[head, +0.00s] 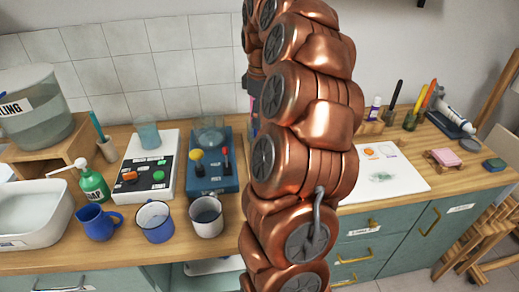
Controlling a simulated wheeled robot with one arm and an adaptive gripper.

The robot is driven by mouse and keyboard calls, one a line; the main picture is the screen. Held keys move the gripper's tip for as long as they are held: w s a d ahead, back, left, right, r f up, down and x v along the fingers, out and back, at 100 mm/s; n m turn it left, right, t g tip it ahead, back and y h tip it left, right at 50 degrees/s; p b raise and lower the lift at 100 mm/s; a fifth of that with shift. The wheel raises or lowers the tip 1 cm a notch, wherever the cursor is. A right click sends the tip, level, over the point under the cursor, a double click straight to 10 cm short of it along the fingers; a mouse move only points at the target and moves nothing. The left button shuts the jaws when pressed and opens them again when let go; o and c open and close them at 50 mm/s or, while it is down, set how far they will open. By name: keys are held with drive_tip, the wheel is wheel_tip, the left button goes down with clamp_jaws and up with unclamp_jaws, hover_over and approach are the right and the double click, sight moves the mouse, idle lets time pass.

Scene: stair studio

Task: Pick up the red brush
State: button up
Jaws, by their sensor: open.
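Two slim upright sticks stand in a small holder (410,121) at the back right of the counter. My copper arm fills the middle of the view and covers part of the counter. A narrow dark part of my gripper (256,88) shows at the arm's left edge, above the counter and well left of the sticks. Its fingertips are hidden behind the arm. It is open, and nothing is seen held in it.
A black-handled tool (394,96), a glue stick (375,107) and a white tube (454,121) stand or lie near the holder. A white sheet (385,177) lies in front. A pink block (445,157) is at right. Mugs, a blue jug (98,222) and two devices fill the left.

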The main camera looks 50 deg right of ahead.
drive_tip(key=shift+s+a+f+p, duration=0.1)
drive_tip(key=shift+f+p, duration=0.55)
drive_tip(key=shift+f, duration=0.95)
drive_tip(key=shift+s+a+f+p, duration=0.1)
drive_tip(key=shift+f+p, duration=0.5)
drive_tip(key=shift+f, duration=0.95)
clamp_jaws()
